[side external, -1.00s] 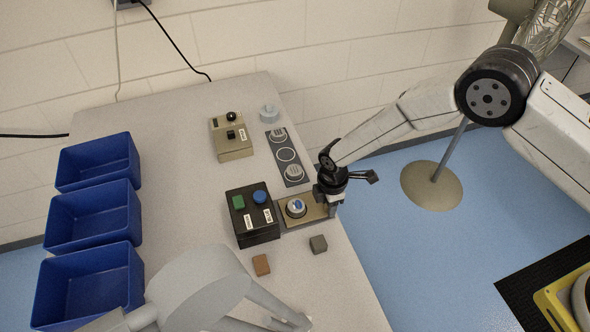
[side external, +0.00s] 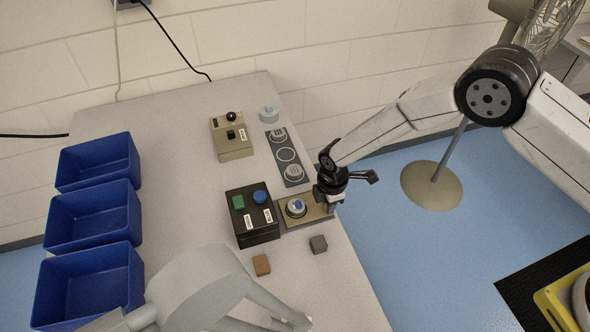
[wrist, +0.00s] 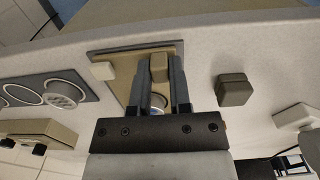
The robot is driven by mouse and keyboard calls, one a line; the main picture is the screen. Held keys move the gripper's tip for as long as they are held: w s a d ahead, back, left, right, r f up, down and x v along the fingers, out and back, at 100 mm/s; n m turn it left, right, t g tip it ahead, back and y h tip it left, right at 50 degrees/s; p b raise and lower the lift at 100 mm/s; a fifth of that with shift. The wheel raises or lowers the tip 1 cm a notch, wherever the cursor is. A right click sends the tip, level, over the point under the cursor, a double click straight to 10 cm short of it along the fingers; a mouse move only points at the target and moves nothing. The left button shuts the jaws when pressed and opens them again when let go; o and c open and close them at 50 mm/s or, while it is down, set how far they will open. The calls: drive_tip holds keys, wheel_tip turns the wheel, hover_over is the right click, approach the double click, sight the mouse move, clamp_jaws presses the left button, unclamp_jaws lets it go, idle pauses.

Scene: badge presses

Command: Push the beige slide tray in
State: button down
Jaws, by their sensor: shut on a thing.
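The beige slide tray (side external: 315,212) sticks out from the right side of the black press box (side external: 253,228). A round badge part with a blue centre (side external: 296,207) sits on it. My gripper (side external: 331,203) is at the tray's outer end, to the right of the badge part. In the wrist view my gripper (wrist: 160,66) has its two fingers on either side of the tray's tan handle block (wrist: 158,70) and is shut on it. The beige tray (wrist: 124,64) shows beside the fingers, with the badge part partly hidden between them.
The press box has a green button (side external: 238,202) and a blue button (side external: 260,197). A brown block (side external: 261,265) and a dark grey block (side external: 318,244) lie in front. A beige box (side external: 231,139) and a dark plate with round places (side external: 287,156) lie behind. Blue bins (side external: 93,215) stand left.

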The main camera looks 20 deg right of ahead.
sight(310, 215)
idle(0.6)
drive_tip(key=shift+a, duration=2.5)
drive_tip(key=c, duration=0.6)
unclamp_jaws()
drive_tip(key=shift+o, duration=0.2)
drive_tip(key=shift+r, duration=0.1)
wheel_tip(310, 215, up, 8)
drive_tip(key=shift+f, duration=0.2)
